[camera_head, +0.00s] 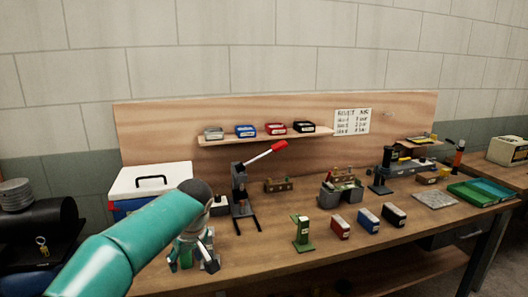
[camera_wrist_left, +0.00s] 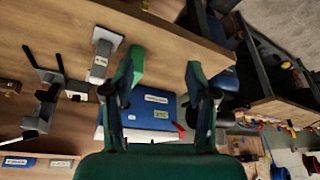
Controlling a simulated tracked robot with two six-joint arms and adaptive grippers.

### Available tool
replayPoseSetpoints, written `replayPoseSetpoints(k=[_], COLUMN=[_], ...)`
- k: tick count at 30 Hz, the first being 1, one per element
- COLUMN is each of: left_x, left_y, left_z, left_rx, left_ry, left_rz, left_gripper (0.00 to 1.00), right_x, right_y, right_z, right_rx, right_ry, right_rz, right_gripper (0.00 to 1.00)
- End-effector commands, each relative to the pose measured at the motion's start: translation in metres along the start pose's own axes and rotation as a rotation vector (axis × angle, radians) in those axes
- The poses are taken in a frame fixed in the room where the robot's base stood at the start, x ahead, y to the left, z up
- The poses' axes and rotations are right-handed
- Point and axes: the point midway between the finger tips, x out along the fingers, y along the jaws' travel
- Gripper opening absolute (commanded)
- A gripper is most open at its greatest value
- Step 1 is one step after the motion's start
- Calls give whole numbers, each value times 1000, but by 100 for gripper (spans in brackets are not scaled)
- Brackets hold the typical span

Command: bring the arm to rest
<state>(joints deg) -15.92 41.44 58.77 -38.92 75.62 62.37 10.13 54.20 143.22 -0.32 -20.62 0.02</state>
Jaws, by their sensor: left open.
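My left arm comes in from the lower left in the head view, teal with a dark joint. Its gripper (camera_head: 194,262) points down near the front left of the workbench (camera_head: 270,245). In the left wrist view the two fingers of the left gripper (camera_wrist_left: 160,75) are spread apart. Nothing is visible held between them. A blue box with a white lid (camera_head: 150,180) stands behind the arm, partly hidden by it; its blue side (camera_wrist_left: 152,108) shows beyond the fingers in the wrist view. My right gripper is in neither view.
A press with a red-tipped lever (camera_head: 240,190) stands right of the arm. A green stand (camera_head: 302,232) and red (camera_head: 340,227), blue (camera_head: 369,220) and black (camera_head: 394,214) boxes sit along the bench. A shelf (camera_head: 262,137) holds small bins. Green trays (camera_head: 480,192) lie far right.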

Motion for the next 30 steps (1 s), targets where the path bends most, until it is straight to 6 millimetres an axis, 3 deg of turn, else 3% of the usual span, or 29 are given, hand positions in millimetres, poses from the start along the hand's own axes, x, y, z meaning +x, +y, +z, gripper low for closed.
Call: replayPoseSetpoints(k=[3,8,13,16,20,24,27,30], left_x=[24,58,103,138,190,232,248,250], left_y=[-14,-34,-58,-73,-97,-122,-140,-157], left_z=[-3,10,40,70,132,216,282,348], left_rx=[-16,-7,11,36,100,167,203,224], left_ry=[-27,-87,-188,-271,-425,-598,-708,-791], left_rz=[-40,-107,-175,-197,-187,-112,-26,83], left_gripper=[57,57,57,57,57,57,57,57], right_x=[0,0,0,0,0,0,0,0], right_y=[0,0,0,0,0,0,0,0], right_z=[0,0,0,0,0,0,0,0], right_rx=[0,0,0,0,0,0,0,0], right_ry=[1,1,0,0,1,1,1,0], right_rz=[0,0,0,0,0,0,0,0], right_gripper=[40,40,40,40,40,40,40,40])
